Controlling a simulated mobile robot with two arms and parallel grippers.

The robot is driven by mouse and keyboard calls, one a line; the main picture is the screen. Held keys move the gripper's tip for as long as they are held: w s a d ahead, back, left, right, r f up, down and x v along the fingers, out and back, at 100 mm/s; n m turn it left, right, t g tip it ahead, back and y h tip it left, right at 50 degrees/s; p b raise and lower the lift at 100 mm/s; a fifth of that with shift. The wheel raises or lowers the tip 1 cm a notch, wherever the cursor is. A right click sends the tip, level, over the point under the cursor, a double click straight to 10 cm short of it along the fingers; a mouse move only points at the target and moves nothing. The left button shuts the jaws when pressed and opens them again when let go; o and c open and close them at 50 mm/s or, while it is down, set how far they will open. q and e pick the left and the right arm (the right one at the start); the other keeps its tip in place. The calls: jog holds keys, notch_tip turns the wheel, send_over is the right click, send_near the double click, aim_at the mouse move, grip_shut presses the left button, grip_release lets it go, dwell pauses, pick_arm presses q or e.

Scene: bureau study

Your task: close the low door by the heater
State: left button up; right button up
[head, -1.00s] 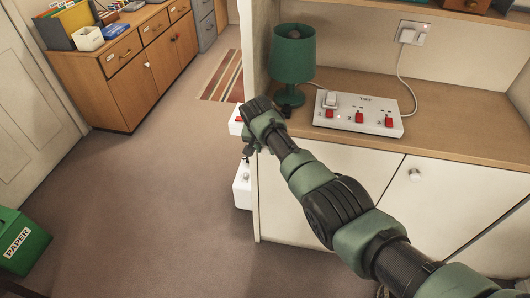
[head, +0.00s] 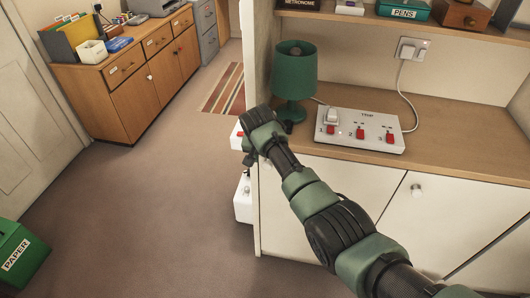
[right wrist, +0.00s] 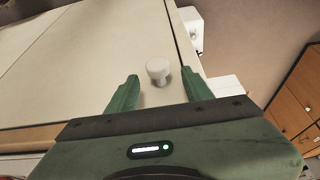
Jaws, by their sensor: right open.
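A white low cupboard has a left door (head: 345,178) and a right door (head: 405,225) under the desk top. The right door's round knob (head: 416,190) is in plain view. In the right wrist view a white door panel (right wrist: 100,55) carries a pale round knob (right wrist: 158,70), with a dark edge line just right of it. My right gripper (right wrist: 162,80) is open, its green fingers either side of this knob; I cannot tell whether they touch it. In the head view my wrist hides most of the gripper. How far the door stands open is unclear. My left gripper is out of view.
A green lamp (head: 296,78) and a white switch panel (head: 360,130) stand on the desk top (head: 455,140). A white object (head: 243,200) is by the cupboard's left side. A wooden sideboard (head: 135,95) stands back left. The carpet (head: 130,215) between is clear.

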jog(key=shift+v, duration=2.35)
jog(key=s+d+f+n+g, duration=0.1)
jog(key=s+d+f, duration=0.15)
jog(key=f, duration=0.75)
jog(key=s+d+f, duration=0.2)
jog(key=s+f, duration=0.2)
jog(key=f, duration=0.5)
jog(key=s+d+f+n+g+y, duration=0.1)
jog(key=s+d+f, duration=0.2)
jog(key=s+f, duration=0.6)
jog(key=s+d+f+n, duration=0.1)
jog(key=s+d+f, duration=0.2)
jog(key=s+f, duration=0.55)
jog(key=s+d+f, duration=0.4)
jog(key=s+f, duration=0.1)
jog(key=s, duration=0.6)
jog(key=s+d+f+n, duration=0.1)
jog(key=s+d+f, duration=0.4)
jog(key=s, duration=0.7)
jog(key=s+d+f+n+g, duration=0.1)
jog(key=s+d+f, duration=0.3)
jog(key=s, duration=0.8)
jog(key=shift+d+f, duration=0.15)
jog(key=shift+f, duration=0.5)
